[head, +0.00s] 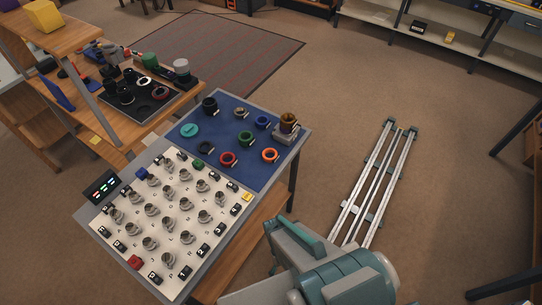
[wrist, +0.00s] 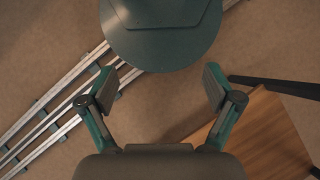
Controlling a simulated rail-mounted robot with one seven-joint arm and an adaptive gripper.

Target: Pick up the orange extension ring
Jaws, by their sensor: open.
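The orange extension ring (head: 270,155) lies on the blue mat (head: 214,165), near its right edge, with a small tab beside it. My gripper (wrist: 160,82) is open and empty in the wrist view, with its two fingers spread apart above the floor. The ring is not in the wrist view. In the head view my arm is at the bottom right, away from the mat, and the gripper fingers cannot be made out there.
Red (head: 228,158), green (head: 246,138) and dark blue (head: 262,122) rings lie near the orange one. A brown-and-grey cylinder on a stand (head: 287,125) is at the mat's right corner. A white board (head: 172,222) with several knobs adjoins the mat. Floor rails (head: 376,180) run at right.

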